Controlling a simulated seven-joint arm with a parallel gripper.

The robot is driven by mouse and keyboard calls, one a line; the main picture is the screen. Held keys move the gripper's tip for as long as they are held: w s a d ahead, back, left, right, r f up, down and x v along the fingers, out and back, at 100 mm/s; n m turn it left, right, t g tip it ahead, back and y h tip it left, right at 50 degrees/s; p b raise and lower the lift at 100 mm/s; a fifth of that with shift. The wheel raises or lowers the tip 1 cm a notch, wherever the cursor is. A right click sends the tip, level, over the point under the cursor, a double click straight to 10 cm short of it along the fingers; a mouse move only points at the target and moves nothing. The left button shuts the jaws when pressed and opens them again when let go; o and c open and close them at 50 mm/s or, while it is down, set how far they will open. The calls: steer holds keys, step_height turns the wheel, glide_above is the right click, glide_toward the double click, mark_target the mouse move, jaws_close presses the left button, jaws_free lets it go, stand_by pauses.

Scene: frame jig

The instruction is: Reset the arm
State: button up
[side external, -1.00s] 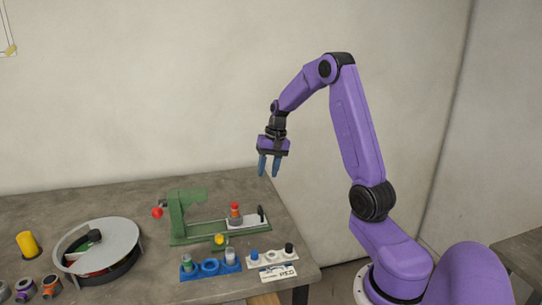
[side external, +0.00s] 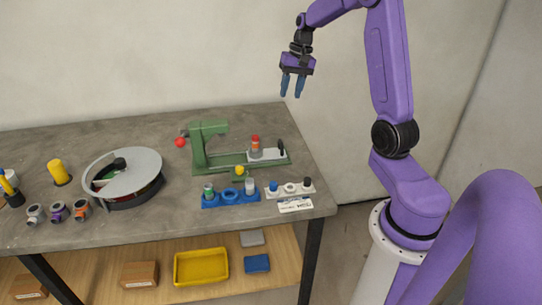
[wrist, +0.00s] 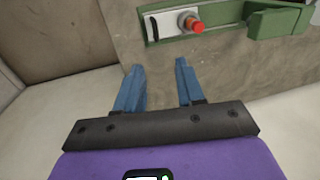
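My gripper (side external: 292,85) hangs from my purple arm in the side external view, with its two blue fingers pointing down. It is raised well above the right end of the grey table (side external: 110,222). In the wrist view my gripper (wrist: 160,85) shows both fingers apart with nothing between them. The green frame jig (side external: 198,150) stands on the table below and to the left of my gripper. A red-topped part (side external: 255,143) stands on the jig's light plate. The jig (wrist: 265,25) and the red part (wrist: 195,25) also show in the wrist view.
A blue holder (side external: 230,200) and a white holder (side external: 290,190) stand before the jig. A round grey-lidded carousel (side external: 122,172), a yellow cylinder (side external: 59,171) and several small fittings are to the left. A shelf below carries a yellow tray (side external: 201,267). The air around my gripper is clear.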

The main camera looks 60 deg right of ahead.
steer(key=s+a+r+n+g, duration=0.1)
steer(key=s+a+n, duration=0.3)
steer(key=a, duration=0.7)
steer(key=s+a+n, duration=0.3)
steer(key=a+n, duration=0.2)
steer(key=a, duration=0.6)
steer(key=s+a+f+n, duration=0.1)
steer(key=s+a+n, duration=0.3)
steer(key=s, duration=0.6)
steer(key=s+a+f+n+h, duration=0.1)
steer(key=s+a+n, duration=0.3)
steer(key=s+n, duration=0.4)
steer(key=s, duration=0.2)
steer(key=shift+s, duration=0.35)
